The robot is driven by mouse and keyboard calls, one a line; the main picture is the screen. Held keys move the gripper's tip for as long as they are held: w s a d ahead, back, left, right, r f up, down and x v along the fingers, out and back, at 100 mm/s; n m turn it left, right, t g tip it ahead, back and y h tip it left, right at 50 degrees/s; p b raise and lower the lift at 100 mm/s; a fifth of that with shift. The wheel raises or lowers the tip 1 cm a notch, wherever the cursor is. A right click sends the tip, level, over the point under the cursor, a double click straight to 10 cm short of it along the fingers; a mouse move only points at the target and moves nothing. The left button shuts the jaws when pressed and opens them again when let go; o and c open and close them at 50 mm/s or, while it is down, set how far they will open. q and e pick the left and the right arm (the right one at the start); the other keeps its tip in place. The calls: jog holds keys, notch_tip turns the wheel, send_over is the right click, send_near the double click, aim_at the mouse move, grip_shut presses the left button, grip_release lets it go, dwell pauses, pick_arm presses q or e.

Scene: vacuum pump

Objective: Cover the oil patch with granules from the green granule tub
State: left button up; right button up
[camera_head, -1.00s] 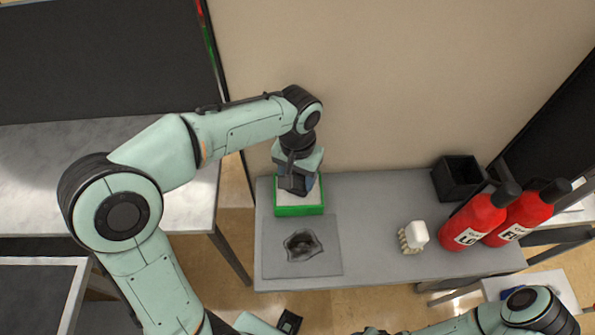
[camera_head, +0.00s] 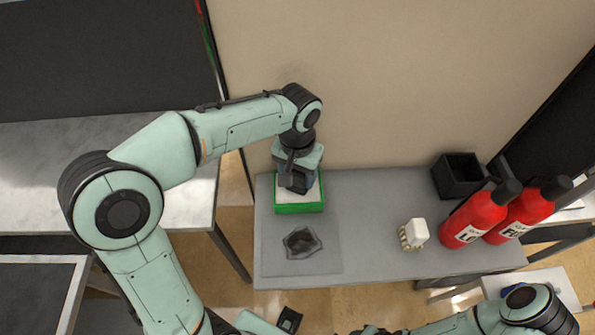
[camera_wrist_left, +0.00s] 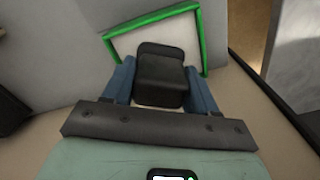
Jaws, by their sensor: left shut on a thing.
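The green granule tub (camera_head: 299,208) stands on the grey bench, with pale granules inside its green rim. It also shows in the left wrist view (camera_wrist_left: 106,48). My left gripper (camera_head: 296,186) points down over the tub. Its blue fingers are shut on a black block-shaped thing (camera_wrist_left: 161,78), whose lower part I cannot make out. The oil patch (camera_head: 302,243) is a dark, irregular blot on a grey square in front of the tub; I see no granules on it.
To the right on the bench (camera_head: 370,220) are a white-topped brush-like object (camera_head: 415,234), two red bottles (camera_head: 472,220) and an open black box (camera_head: 458,177). A beige wall (camera_head: 380,80) rises behind. The bench middle is clear.

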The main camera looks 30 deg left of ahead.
pick_arm(q)
jog(key=shift+f, duration=0.55)
pick_arm(e)
jog(key=shift+s+f, duration=0.15)
jog(key=shift+f, duration=0.1)
dwell(0.8)
pick_arm(q)
jog(key=shift+r+p, duration=0.85)
jog(key=shift+r, duration=0.8)
jog(key=shift+r+p, duration=1.15)
jog(key=shift+r, duration=0.85)
pick_arm(e)
jog(key=w+r, duration=0.4)
jog(key=r, duration=0.1)
jog(key=shift+r, duration=0.25)
jog(key=shift+s, duration=0.1)
pick_arm(q)
jog(key=shift+f, duration=0.1)
